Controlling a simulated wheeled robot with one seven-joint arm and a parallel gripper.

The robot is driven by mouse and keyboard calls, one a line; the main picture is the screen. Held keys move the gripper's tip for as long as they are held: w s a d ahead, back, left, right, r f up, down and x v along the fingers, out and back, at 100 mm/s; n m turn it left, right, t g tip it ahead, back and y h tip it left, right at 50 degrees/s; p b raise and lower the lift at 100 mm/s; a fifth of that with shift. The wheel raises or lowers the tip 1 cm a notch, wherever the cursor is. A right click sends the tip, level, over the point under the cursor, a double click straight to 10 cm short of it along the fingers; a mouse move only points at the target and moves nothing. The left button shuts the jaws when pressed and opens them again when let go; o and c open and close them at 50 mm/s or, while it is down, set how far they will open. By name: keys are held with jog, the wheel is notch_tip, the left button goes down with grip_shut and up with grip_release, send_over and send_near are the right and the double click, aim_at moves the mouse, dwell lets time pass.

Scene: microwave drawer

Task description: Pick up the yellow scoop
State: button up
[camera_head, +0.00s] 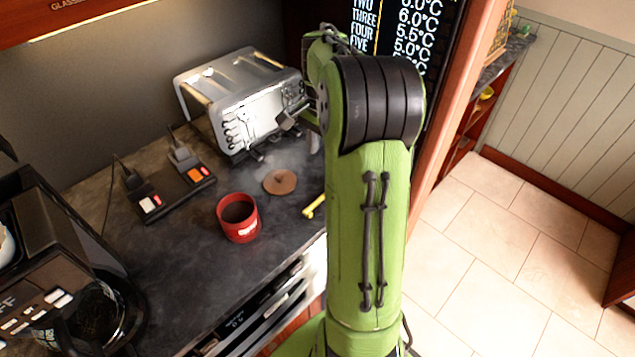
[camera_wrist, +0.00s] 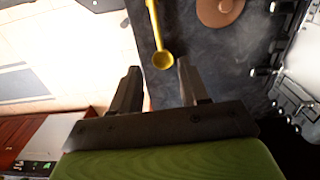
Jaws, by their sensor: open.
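The yellow scoop (camera_head: 314,206) lies on the dark countertop near its front edge, partly hidden behind my green arm in the head view. In the wrist view the yellow scoop (camera_wrist: 162,58) shows its round bowl toward my gripper and its handle running to the top of the picture. My gripper (camera_wrist: 157,78) is open and empty, its two dark fingers apart. The bowl lies between the lines of the two fingers, just beyond the tips; the height between them is hard to tell. In the head view my gripper is hidden behind or beyond my arm.
A brown disc (camera_head: 280,182) and a red mug (camera_head: 238,217) stand left of the scoop. A silver toaster (camera_head: 244,100) stands behind, a power strip (camera_head: 173,192) and a coffee machine (camera_head: 62,280) to the left. The countertop (camera_head: 185,262) is bare in front of the mug.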

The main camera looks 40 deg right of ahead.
aim_at(319, 199)
jog(key=f+b, duration=0.1)
jog(key=f, duration=0.4)
jog(key=a+f, duration=0.1)
jog(key=f, duration=0.4)
jog(key=f+b, duration=0.1)
jog(key=f, duration=0.4)
jog(key=shift+s+a+f+b, duration=0.15)
jog(key=shift+s+a+b, duration=0.05)
jog(key=shift+s+b, duration=0.15)
jog(key=shift+f, duration=0.2)
jog(key=shift+c, duration=0.3)
grip_shut()
